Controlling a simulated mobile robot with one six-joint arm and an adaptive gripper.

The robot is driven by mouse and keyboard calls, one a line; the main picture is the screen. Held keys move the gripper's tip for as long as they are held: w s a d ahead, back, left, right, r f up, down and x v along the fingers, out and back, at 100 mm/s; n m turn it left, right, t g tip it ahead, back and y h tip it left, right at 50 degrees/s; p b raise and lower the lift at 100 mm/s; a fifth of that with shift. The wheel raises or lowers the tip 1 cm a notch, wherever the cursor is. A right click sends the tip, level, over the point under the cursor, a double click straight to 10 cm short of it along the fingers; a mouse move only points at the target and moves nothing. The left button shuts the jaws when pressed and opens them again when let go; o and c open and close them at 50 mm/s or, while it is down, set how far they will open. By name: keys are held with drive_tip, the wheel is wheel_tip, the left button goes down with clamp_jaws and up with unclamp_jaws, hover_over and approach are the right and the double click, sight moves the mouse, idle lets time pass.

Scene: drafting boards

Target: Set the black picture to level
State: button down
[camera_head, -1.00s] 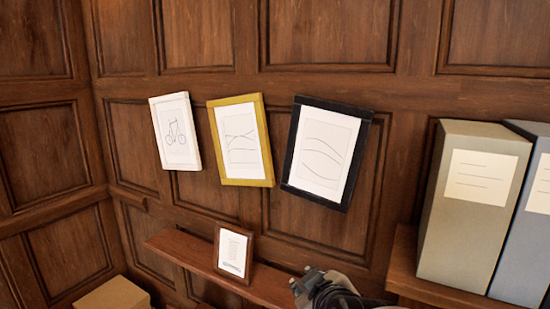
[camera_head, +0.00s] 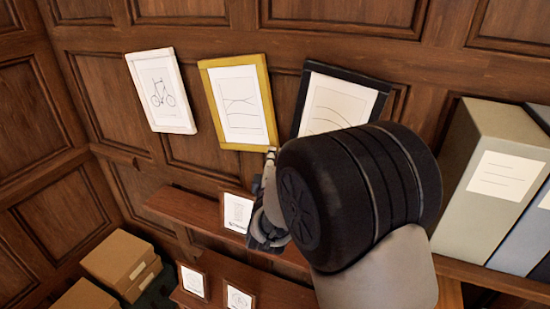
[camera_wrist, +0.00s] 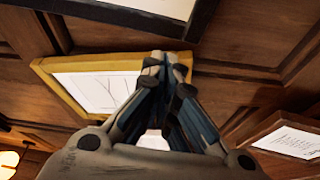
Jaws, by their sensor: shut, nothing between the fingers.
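The black picture (camera_head: 382,84) hangs on the panelled wall, right of the yellow picture. It is tilted, its top edge sloping down to the right, and my arm hides its lower part. My gripper (camera_head: 270,153) is shut and empty, its tips near the yellow picture's lower right corner and left of the black picture. In the wrist view, the closed fingertips (camera_wrist: 164,58) overlap the end of the yellow picture, and the black picture's edge (camera_wrist: 100,12) crosses the top. I cannot tell whether the tips touch anything.
The yellow picture (camera_head: 205,75) and a white-framed bicycle picture (camera_head: 160,90) hang to the left. A shelf (camera_head: 185,208) with a small framed card (camera_head: 238,212) lies below. Binders (camera_head: 490,165) stand at right. Boxes (camera_head: 118,258) sit lower left.

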drive_tip(key=w+p, duration=0.1)
drive_tip(key=w, duration=0.4)
drive_tip(key=shift+r, duration=0.1)
drive_tip(key=shift+d, duration=0.15)
drive_tip(key=d+f+b, duration=0.1)
drive_tip(key=s+d+f+n+b, duration=0.1)
drive_tip(key=shift+d+n+g, duration=0.3)
drive_tip(key=shift+d, duration=0.05)
drive_tip(key=shift+s+d+f, duration=0.1)
drive_tip(key=shift+s+f, duration=0.05)
